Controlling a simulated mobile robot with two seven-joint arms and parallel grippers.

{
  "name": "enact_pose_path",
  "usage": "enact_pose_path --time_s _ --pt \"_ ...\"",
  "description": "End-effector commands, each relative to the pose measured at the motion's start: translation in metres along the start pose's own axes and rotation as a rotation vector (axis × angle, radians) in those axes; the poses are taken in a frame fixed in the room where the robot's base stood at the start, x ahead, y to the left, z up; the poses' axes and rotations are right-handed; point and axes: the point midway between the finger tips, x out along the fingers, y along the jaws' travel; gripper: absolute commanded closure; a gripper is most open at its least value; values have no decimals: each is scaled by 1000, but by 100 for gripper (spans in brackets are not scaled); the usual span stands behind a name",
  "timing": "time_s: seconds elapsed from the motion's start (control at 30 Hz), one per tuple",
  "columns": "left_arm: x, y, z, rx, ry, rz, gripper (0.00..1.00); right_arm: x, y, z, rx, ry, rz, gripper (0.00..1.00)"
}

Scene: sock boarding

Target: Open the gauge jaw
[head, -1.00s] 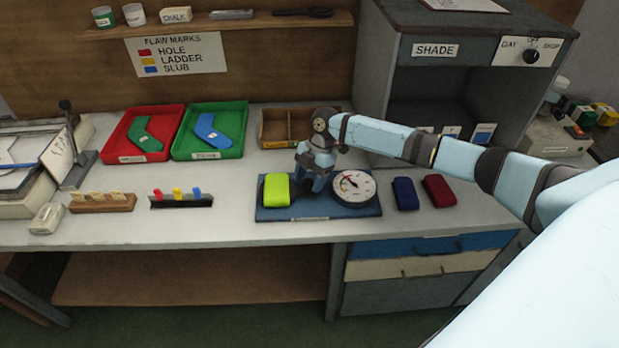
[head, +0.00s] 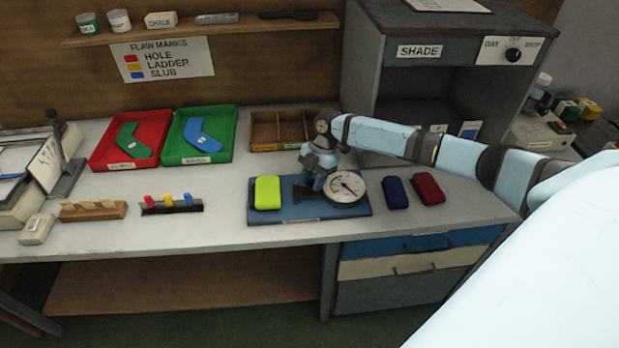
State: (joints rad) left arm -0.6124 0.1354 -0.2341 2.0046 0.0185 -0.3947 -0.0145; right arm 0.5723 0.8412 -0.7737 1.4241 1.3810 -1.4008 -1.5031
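The gauge is a blue base plate (head: 292,214) on the bench with a round white dial (head: 346,188) at its right end. A yellow-green block (head: 267,193) sits at its left end. My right gripper (head: 311,188) points down over the plate, between the block and the dial. It hides the middle of the gauge, where the jaw may be. Its fingers are too small and dark to tell whether they hold anything. My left gripper is out of view.
A dark blue block (head: 395,193) and a dark red block (head: 427,188) lie right of the gauge. A wooden divided box (head: 262,145) stands behind it. Red (head: 98,158) and green (head: 226,150) trays hold sock shapes. The bench front is clear.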

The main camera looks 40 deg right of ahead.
Motion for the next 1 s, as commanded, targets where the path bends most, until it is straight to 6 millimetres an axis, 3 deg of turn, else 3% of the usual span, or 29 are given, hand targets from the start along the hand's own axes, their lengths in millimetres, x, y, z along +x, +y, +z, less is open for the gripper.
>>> enact_pose_path --time_s 0.03,0.1,0.47,0.57,1.0 --pt "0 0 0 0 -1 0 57 0 0 0 0 -1 0 53" --pt "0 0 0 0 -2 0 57 0 0 0 0 0 0 42" --pt "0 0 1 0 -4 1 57 -7 1 0 0 0 2 42" --pt "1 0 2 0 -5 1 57 -21 1 0 -1 0 3 42" --pt "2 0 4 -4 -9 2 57 -115 0 0 0 0 2 42"
